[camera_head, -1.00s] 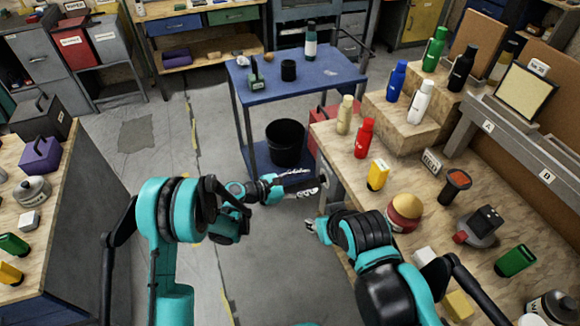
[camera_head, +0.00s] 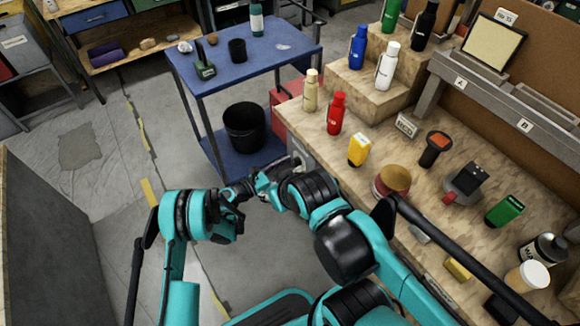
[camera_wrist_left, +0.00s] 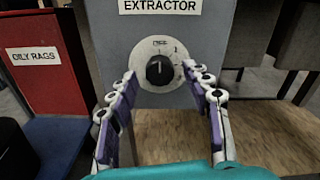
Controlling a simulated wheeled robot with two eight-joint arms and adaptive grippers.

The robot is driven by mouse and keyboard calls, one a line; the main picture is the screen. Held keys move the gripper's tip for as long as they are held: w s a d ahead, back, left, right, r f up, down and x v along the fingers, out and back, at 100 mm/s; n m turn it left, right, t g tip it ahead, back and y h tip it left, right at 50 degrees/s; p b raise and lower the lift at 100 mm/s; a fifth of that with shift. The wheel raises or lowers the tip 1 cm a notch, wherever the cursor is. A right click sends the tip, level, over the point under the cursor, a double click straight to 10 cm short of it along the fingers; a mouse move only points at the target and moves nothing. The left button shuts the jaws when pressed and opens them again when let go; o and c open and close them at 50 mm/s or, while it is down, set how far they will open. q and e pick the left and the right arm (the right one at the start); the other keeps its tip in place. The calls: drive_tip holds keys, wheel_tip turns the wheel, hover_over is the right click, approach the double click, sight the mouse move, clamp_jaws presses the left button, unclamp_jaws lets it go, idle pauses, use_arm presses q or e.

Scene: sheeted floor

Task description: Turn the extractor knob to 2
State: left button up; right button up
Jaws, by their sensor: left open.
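The extractor knob (camera_wrist_left: 160,70) is black and round, on a pale round dial plate (camera_wrist_left: 146,48) below an EXTRACTOR label (camera_wrist_left: 160,6). Its white pointer line points about straight up. Small marks run along the top and right of the dial, too small to read surely. My left gripper (camera_wrist_left: 159,75) is open, with one finger on each side of the knob; contact cannot be told. In the head view my left gripper (camera_head: 292,166) is at the bench end, partly hidden by my right arm. The right arm reaches in front of it; its fingers cannot be made out.
A red OILY RAGS box (camera_wrist_left: 38,65) stands left of the extractor housing. The blue table (camera_head: 255,60) and a black bin (camera_head: 244,128) are beyond the arms. The wooden bench (camera_head: 330,165) at right holds bottles and tools. Open floor lies at left.

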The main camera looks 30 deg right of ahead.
use_arm(q)
drive_tip(key=shift+d, duration=0.3)
drive_tip(key=shift+c, duration=0.2)
clamp_jaws()
